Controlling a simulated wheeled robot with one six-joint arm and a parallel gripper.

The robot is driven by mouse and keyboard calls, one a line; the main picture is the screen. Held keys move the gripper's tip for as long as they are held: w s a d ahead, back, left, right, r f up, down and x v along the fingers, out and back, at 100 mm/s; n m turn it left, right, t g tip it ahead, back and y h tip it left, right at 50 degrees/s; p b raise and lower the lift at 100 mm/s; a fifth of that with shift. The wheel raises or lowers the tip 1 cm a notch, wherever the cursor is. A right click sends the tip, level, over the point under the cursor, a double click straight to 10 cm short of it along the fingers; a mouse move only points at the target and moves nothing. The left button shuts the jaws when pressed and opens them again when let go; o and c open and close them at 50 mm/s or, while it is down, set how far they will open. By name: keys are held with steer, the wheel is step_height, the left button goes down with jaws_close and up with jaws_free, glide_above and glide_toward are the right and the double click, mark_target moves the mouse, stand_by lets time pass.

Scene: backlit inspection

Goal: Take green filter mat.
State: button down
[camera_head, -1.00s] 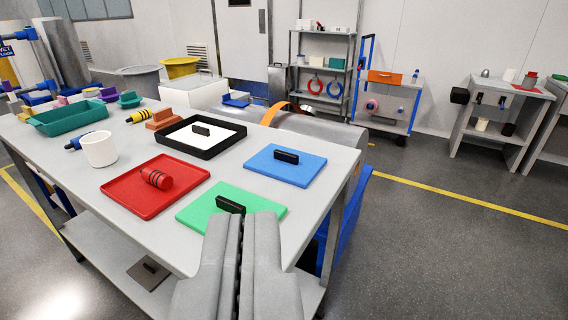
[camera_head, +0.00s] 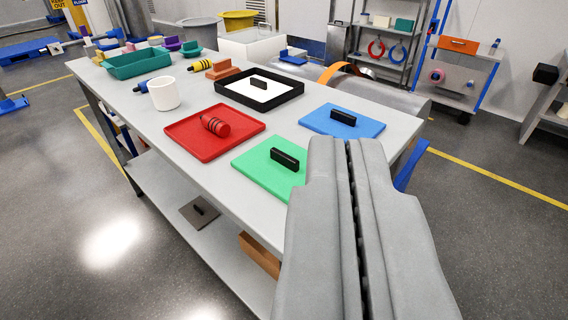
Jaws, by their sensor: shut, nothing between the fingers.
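The green filter mat (camera_head: 258,172) is a flat green plate with a black upright handle (camera_head: 285,159) on top. It lies near the front right edge of the grey table. My gripper (camera_head: 345,150) is shut and empty, large in the foreground at the lower right. In the picture its tip is to the right of the mat and covers part of the mat's right side. I cannot tell how high the tip is above the table.
A black-framed white tray (camera_head: 250,98), white cup (camera_head: 164,93) and teal bin (camera_head: 140,66) stand farther back on the table (camera_head: 225,196).

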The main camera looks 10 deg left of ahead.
stand_by(0.4)
steer(key=c, duration=1.7)
jaws_free()
steer(key=shift+w, duration=0.1)
steer(key=o, duration=0.3)
steer(key=w+f+n+g, duration=0.1)
steer(key=w+n+g, duration=0.3)
steer(key=w, duration=0.9)
steer(key=g, duration=0.2)
steer(key=shift+w+d+f+g+y, duration=0.15)
steer(key=shift+d+f+g+y, duration=0.1)
steer(key=shift+g+y, duration=0.15)
steer(key=n+g+y, duration=0.3)
steer(key=n+g, duration=0.4)
steer(key=g, duration=0.1)
glide_above(285, 155)
steer(key=s+d, duration=0.2)
steer(key=f, duration=1.5)
steer(key=shift+w+a, duration=0.1)
steer(key=shift+w, duration=0.1)
steer(key=shift+x, duration=2.7)
